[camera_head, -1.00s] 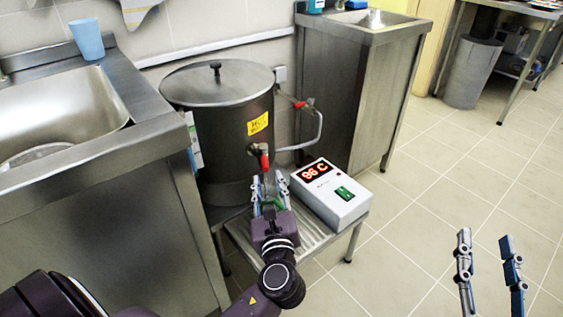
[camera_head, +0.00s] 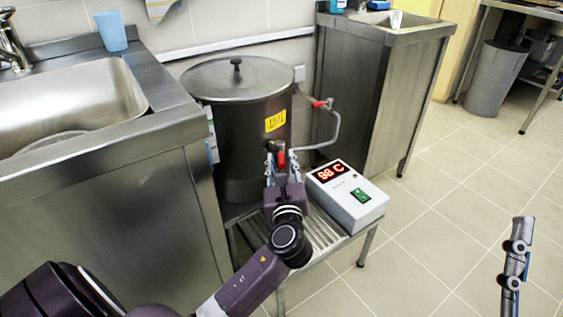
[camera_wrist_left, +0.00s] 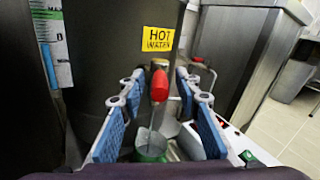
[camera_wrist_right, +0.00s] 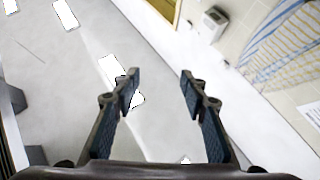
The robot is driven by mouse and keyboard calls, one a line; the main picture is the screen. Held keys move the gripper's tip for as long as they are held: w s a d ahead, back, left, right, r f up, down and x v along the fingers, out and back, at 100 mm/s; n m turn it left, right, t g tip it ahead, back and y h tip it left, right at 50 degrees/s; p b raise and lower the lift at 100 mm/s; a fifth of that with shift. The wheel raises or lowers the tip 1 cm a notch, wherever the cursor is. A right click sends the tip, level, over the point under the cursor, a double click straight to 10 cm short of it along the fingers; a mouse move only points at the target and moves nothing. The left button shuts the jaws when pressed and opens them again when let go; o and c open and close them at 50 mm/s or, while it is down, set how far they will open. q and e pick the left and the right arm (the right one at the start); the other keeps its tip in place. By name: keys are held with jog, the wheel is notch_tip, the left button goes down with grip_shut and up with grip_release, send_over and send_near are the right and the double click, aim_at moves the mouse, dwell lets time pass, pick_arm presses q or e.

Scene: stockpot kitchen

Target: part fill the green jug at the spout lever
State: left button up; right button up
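The stockpot boiler (camera_head: 238,125) stands with its lid on and a yellow hot-water label. Its red spout lever (camera_head: 281,160) also shows in the left wrist view (camera_wrist_left: 159,86). My left gripper (camera_head: 283,158) is open, with one finger on each side of the lever and gaps between. The green jug (camera_wrist_left: 150,148) stands below the spout in the left wrist view; my gripper hides it in the head view. A thin pale line runs down toward the jug; I cannot tell whether it is water. My right gripper (camera_wrist_right: 160,76) is open and empty, away from the boiler.
A white control box (camera_head: 347,197) with a red temperature display sits on the slatted stand (camera_head: 322,238), right of the boiler. A steel sink unit (camera_head: 110,190) is close on the left. A second cabinet (camera_head: 375,100) stands behind.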

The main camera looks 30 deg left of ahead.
pick_arm(q)
jog(key=shift+c, duration=0.7)
grip_shut()
pick_arm(e)
jog(key=shift+w, duration=0.15)
